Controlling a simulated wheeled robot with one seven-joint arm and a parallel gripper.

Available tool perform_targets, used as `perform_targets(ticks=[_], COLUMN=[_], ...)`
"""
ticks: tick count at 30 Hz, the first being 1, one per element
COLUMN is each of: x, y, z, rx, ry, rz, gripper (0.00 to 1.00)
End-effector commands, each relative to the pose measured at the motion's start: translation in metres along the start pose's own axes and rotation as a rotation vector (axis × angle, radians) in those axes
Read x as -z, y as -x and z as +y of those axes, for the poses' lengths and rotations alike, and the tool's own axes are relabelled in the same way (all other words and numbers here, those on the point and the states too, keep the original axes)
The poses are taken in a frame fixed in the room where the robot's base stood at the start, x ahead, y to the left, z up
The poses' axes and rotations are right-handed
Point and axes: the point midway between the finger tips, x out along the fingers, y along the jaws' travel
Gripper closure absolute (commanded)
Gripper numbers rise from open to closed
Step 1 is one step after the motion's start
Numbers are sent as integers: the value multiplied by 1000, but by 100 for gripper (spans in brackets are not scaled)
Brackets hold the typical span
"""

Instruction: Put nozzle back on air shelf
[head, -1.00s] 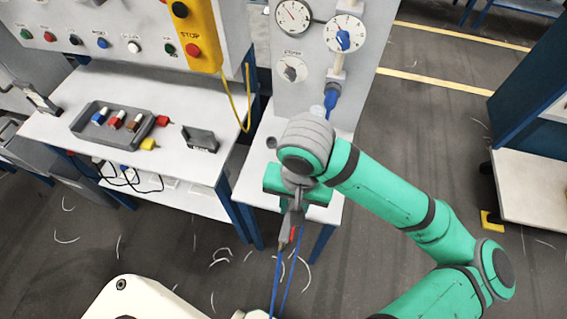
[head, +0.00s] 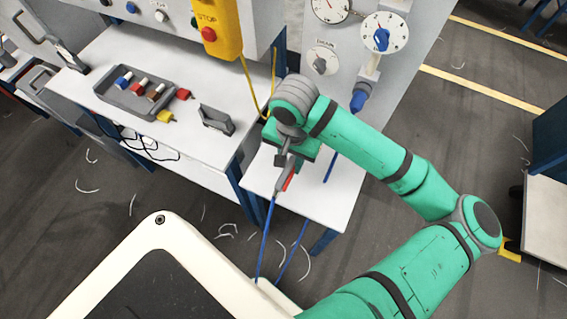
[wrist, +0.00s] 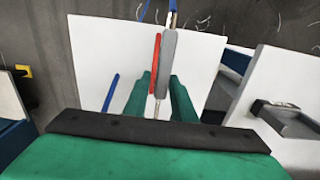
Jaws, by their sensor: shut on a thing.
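The nozzle (head: 286,178) has a grey body and a red lever, with a blue hose (head: 265,240) trailing from it toward my base. My gripper (head: 284,160) is shut on the nozzle. In the wrist view the nozzle (wrist: 168,65) stands out between the two green fingers (wrist: 163,100). The air shelf (head: 325,205) is the white top below the gauge panel; it also shows in the wrist view (wrist: 205,60). In the head view the nozzle appears over the shelf's left front part. I cannot tell its height above the shelf; my wrist hides part of the shelf.
The gauge panel (head: 345,80) rises behind the shelf, with a blue hose fitting (head: 358,98) hanging from it. To the left, a white bench (head: 185,140) holds a grey tray (head: 135,92) of coloured parts and a dark grey holder (head: 216,121).

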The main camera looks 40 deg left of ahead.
Motion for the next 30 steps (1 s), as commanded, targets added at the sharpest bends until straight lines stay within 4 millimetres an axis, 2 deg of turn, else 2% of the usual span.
perform_targets(ticks=[3,7,14,21,30], x=[7,11,16,18,18], y=[-18,-29,-40,-71,-74], z=[-16,-26,-31,-32,-32], rx=[-1,-1,-1,0,0], ry=[6,11,5,0,2], rz=[0,0,1,0,2], gripper=[94,94,94,94,94])
